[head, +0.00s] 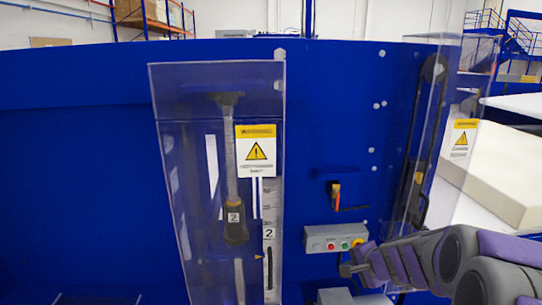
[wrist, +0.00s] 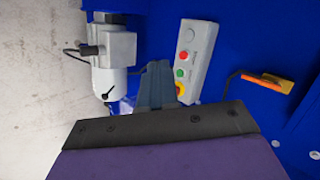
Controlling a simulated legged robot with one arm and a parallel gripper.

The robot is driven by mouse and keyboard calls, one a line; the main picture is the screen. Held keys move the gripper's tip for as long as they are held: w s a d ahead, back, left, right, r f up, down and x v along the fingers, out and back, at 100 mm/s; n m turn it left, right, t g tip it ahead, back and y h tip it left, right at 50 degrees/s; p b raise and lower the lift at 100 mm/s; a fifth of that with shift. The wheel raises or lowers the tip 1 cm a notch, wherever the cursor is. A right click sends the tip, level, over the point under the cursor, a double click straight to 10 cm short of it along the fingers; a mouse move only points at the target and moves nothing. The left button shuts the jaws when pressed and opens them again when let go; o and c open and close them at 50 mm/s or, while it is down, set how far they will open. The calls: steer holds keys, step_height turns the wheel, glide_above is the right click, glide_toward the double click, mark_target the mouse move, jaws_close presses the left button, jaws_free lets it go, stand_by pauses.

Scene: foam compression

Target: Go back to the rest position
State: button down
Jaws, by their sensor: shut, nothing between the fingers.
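My gripper (head: 350,268) shows in the head view at the end of my purple and grey arm, which reaches in from the lower right. It is in front of the blue machine panel, close to the lower right of a grey control box (head: 322,239). In the wrist view my gripper (wrist: 154,84) is shut and empty, its dark narrow tips beside the control box (wrist: 189,62). The box has red and green buttons and a yellow-ringed button. I cannot tell whether the tips touch it.
A clear guard (head: 218,92) with a warning label covers a hanging rod at centre left. Another clear guard (head: 430,130) and a pale foam block (head: 490,170) are at the right. An orange-handled lever (wrist: 268,83) and a white motor-like unit (wrist: 113,52) flank my gripper.

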steer(key=s+a+n+g+y, duration=0.2)
steer(key=s+a+n+g, duration=0.45)
steer(key=s+a, duration=0.9)
steer(key=s+d+n+g+h, duration=0.1)
steer(key=s+d+n+h, duration=0.1)
steer(key=s, duration=1)
steer(key=s+d+n+g+h, duration=0.2)
steer(key=s+d+n+h, duration=0.1)
steer(key=s, duration=0.8)
steer(key=shift+s+d+f+n, duration=0.35)
steer(key=shift+d+n, duration=0.3)
steer(key=shift+n, duration=0.1)
steer(key=shift+g, duration=0.25)
steer(key=c, duration=1.8)
jaws_free()
